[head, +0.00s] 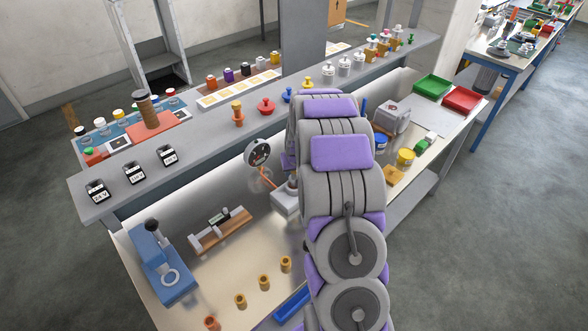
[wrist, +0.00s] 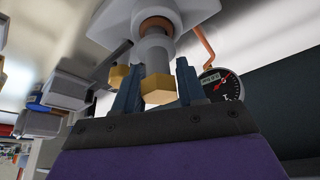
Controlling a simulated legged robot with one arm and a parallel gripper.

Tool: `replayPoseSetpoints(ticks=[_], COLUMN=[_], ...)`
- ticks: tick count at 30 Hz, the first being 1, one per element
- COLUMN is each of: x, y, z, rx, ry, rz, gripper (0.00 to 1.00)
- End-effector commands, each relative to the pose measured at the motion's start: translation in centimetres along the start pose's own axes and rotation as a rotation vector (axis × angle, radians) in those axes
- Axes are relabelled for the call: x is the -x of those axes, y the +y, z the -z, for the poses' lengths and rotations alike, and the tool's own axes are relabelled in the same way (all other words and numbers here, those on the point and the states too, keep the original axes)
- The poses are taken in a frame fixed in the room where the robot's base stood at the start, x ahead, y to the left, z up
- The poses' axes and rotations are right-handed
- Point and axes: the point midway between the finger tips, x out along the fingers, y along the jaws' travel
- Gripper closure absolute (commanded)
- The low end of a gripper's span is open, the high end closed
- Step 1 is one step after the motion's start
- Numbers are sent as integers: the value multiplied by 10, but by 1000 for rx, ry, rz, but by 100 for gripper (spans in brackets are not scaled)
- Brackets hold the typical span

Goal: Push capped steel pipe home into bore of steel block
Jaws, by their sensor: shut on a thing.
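The capped steel pipe (wrist: 155,52) is grey and stands between the two dark blue fingers of my gripper (wrist: 157,82) in the wrist view. My gripper is shut on it. A brass hexagonal cap (wrist: 157,91) shows at its near end. The pipe's far end meets a brown ring in the pale steel block (wrist: 190,12); how deep it sits in the bore cannot be told. In the head view the steel block (head: 284,203) stands on the bench, partly behind my arm. My gripper is hidden there.
A dial gauge (head: 258,152) stands close beside the block, with a copper tube by it. A blue press (head: 163,262), a wooden stand (head: 222,230) and several brass fittings lie to the left. A shelf (head: 215,135) runs behind. Tubs stand right of my arm.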

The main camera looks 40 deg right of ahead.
Motion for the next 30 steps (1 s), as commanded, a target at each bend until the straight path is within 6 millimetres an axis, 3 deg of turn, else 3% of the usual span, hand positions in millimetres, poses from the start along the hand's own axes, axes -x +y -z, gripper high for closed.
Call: replayPoseSetpoints(ticks=[18, 30], x=[-13, -5], y=[0, 0], z=[-6, -2], rx=[0, 1], ry=[0, 2], rz=[0, 0], gripper=[93, 93])
